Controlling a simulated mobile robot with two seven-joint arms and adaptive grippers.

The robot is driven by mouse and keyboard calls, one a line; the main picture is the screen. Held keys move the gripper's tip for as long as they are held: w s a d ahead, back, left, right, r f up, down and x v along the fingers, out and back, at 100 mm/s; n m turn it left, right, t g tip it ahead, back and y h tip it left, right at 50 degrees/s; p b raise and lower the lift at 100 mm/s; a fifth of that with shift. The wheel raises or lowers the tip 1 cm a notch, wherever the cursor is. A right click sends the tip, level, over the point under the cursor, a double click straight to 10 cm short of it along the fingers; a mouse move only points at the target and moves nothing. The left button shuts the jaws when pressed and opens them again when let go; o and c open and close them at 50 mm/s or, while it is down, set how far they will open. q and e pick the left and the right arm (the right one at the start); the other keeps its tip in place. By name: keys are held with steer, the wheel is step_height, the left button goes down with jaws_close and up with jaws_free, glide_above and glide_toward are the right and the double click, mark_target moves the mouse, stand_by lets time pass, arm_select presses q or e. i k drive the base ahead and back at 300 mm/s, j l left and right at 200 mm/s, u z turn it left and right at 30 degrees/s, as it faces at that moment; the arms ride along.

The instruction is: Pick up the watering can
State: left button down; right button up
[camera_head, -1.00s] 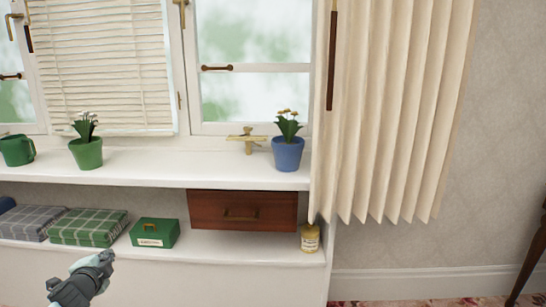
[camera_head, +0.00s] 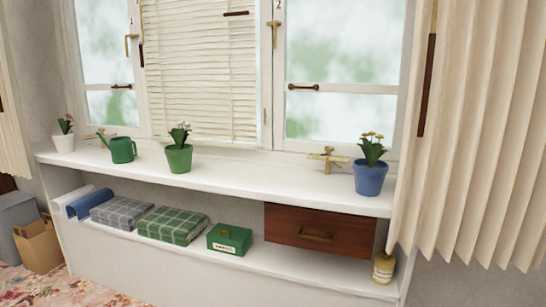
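The green watering can (camera_head: 122,150) stands upright on the white windowsill, left of the middle. Its spout points to the left and its handle is on the right. It sits between a white flower pot and a green flower pot. Neither of my grippers shows in the head view now, so nothing is seen touching the can.
On the sill (camera_head: 230,179) stand a white pot (camera_head: 64,143), a green pot (camera_head: 178,159), brass pieces (camera_head: 327,159) and a blue pot (camera_head: 370,179). The shelf below holds folded blankets (camera_head: 172,225), a green box (camera_head: 229,239) and a wooden drawer (camera_head: 318,231). A cardboard box (camera_head: 38,246) stands on the floor at left.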

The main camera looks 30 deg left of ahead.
mark_target(121, 148)
steer(key=u, duration=1.95)
